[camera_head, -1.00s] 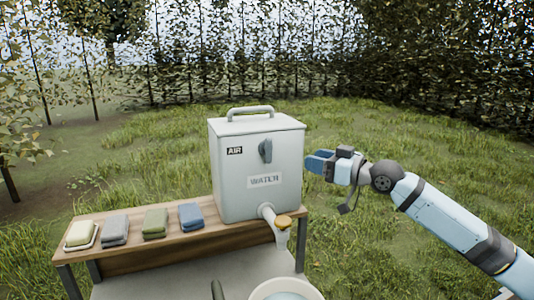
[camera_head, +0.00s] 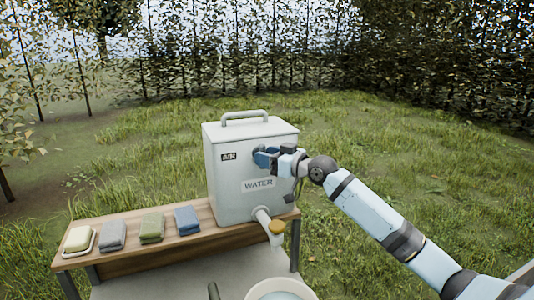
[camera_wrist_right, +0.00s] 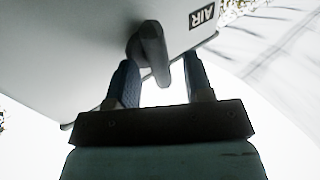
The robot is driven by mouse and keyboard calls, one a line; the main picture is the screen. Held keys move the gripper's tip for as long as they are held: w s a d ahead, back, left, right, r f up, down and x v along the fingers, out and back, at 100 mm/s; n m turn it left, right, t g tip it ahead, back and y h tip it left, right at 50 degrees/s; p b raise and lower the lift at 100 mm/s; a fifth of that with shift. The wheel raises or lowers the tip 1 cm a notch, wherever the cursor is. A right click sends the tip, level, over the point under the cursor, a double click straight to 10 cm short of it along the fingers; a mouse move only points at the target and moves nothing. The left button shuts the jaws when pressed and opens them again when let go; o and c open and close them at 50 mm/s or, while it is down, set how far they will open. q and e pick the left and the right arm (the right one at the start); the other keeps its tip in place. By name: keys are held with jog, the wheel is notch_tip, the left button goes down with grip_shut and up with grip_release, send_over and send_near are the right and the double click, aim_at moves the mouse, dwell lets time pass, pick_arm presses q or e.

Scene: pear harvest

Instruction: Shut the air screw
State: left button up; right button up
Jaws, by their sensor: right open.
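The grey water container (camera_head: 228,190) stands on a wooden bench, with a "WATER" label and an "AIR" label on its front. The air screw, a dark grey knob, is hidden behind my gripper in the head view. In the right wrist view the air screw (camera_wrist_right: 151,50) sticks out from the container face beside the AIR label (camera_wrist_right: 202,16). My right gripper (camera_head: 262,157) is open at the container front. In the wrist view its two fingers (camera_wrist_right: 163,85) stand apart, with the knob's end between their tips or just ahead of them. My left gripper is out of view.
Soap on a dish (camera_head: 78,240) and folded grey, green and blue cloths (camera_head: 187,220) lie along the bench (camera_head: 240,232). Grass surrounds it.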

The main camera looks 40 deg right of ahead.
jog(key=shift+w, duration=0.15)
jog(key=shift+c, duration=0.2)
jog(key=shift+f, duration=0.1)
jog(key=c, duration=0.8)
jog(key=m+t+h, duration=0.2)
jog(key=m+h, duration=0.2)
jog(key=m, duration=0.4)
jog(key=m+t+h, duration=0.2)
jog(key=m+h, duration=0.2)
jog(key=m, duration=0.4)
jog(key=f+m+t+h+b, duration=0.1)
jog(key=m+t+h, duration=0.2)
jog(key=m, duration=0.5)
jog(key=shift+a+h, duration=0.2)
jog(key=shift+h, duration=0.2)
jog(key=shift+m, duration=0.5)
